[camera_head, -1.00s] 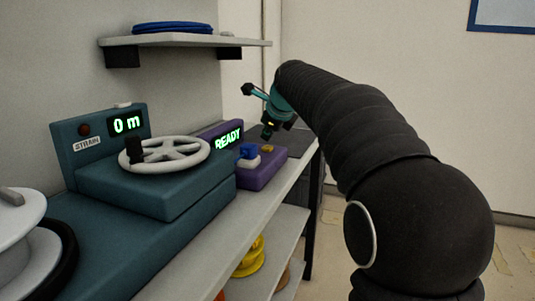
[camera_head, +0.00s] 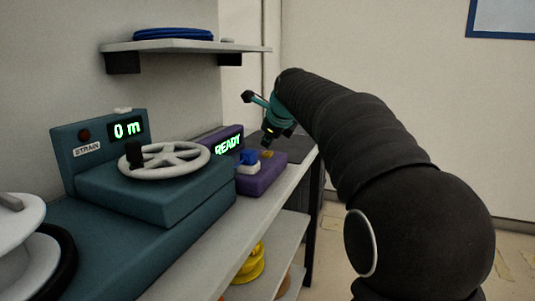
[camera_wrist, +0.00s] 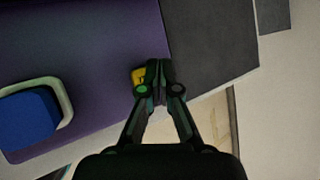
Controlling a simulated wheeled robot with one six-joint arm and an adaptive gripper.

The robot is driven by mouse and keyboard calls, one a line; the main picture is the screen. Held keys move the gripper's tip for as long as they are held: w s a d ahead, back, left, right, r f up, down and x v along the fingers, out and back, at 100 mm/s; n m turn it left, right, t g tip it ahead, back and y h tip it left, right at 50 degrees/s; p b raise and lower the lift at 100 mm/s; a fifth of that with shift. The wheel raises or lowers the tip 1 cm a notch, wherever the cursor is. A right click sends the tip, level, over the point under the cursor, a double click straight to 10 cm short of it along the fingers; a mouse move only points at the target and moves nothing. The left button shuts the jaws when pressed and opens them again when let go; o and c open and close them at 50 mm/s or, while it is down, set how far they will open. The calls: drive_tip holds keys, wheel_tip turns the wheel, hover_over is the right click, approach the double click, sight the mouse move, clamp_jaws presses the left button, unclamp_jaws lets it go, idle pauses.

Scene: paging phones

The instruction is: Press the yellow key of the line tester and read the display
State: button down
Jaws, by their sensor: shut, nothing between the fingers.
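The line tester (camera_head: 262,178) is a purple box on the bench, with a display (camera_head: 228,145) that reads READY in green. A blue block in a white frame (camera_head: 248,160) sits on its top. The yellow key (camera_head: 267,154) is at the tester's right end; in the wrist view the yellow key (camera_wrist: 138,76) is partly hidden behind the fingertips. My gripper (camera_head: 267,143) is shut and empty, pointing down just above the key. It also shows in the wrist view (camera_wrist: 154,66), with its tips overlapping the key's right side. Whether they touch it I cannot tell.
A teal machine (camera_head: 160,190) with a white handwheel (camera_head: 165,159) and a display of 0 m stands left of the tester. A wall shelf (camera_head: 185,43) holds a blue coil above. A dark mat (camera_head: 292,147) lies beyond the tester.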

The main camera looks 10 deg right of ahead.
sight(268, 153)
drive_tip(key=shift+f, duration=0.15)
idle(0.4)
drive_tip(key=shift+f, duration=0.3)
drive_tip(key=shift+f+b, duration=0.35)
drive_tip(key=shift+f, duration=0.1)
idle(1.0)
drive_tip(key=shift+r, duration=0.15)
drive_tip(key=shift+r+p, duration=0.75)
drive_tip(key=shift+p, duration=0.2)
drive_tip(key=shift+r, duration=0.1)
wheel_tip(268, 153, up, 3)
drive_tip(key=p, duration=0.2)
drive_tip(key=shift+p, duration=0.4)
drive_tip(key=shift+r, duration=0.9)
